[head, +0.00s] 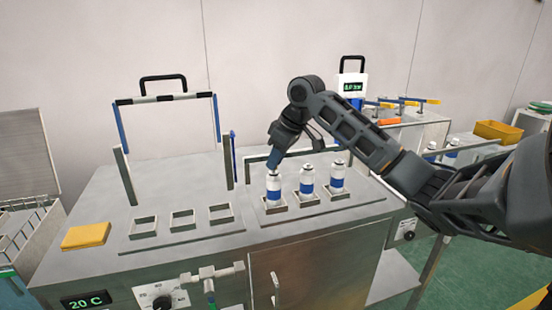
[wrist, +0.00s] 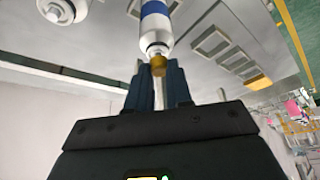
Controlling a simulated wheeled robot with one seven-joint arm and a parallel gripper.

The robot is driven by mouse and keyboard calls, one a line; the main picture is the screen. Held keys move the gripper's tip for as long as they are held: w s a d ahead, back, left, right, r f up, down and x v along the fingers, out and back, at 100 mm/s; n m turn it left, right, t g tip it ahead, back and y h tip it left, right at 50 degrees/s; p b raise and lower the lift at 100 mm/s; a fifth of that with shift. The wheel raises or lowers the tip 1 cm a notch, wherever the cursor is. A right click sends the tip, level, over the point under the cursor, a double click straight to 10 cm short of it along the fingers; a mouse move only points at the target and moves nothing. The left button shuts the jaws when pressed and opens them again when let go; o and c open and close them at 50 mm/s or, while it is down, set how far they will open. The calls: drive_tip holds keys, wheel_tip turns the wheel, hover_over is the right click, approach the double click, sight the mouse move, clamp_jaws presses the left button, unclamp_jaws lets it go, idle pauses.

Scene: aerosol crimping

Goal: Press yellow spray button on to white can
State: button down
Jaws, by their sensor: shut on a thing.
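Three white cans with blue bands stand upright in square holders on the machine top. The leftmost white can (head: 273,188) is under my gripper (head: 274,166). In the wrist view this can (wrist: 156,28) shows its neck facing my fingertips. My gripper (wrist: 158,70) is shut on the small yellow spray button (wrist: 158,62), which sits between the fingertips right at the can's neck. I cannot tell whether the button touches the stem. In the head view the button is hidden by the fingers.
The middle can (head: 306,182) and right can (head: 337,178) stand close beside. Empty square holders (head: 183,220) and a yellow pad (head: 86,235) lie to the left. A frame with a handle (head: 165,97) rises behind. More bottles stand at the right.

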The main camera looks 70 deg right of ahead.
idle(0.4)
drive_tip(key=shift+c, duration=1.9)
unclamp_jaws()
drive_tip(key=shift+r, duration=0.1)
drive_tip(key=shift+r+p, duration=2.05)
drive_tip(key=shift+r, duration=0.25)
drive_tip(key=shift+r+p, duration=0.3)
drive_tip(key=shift+r, duration=0.85)
clamp_jaws()
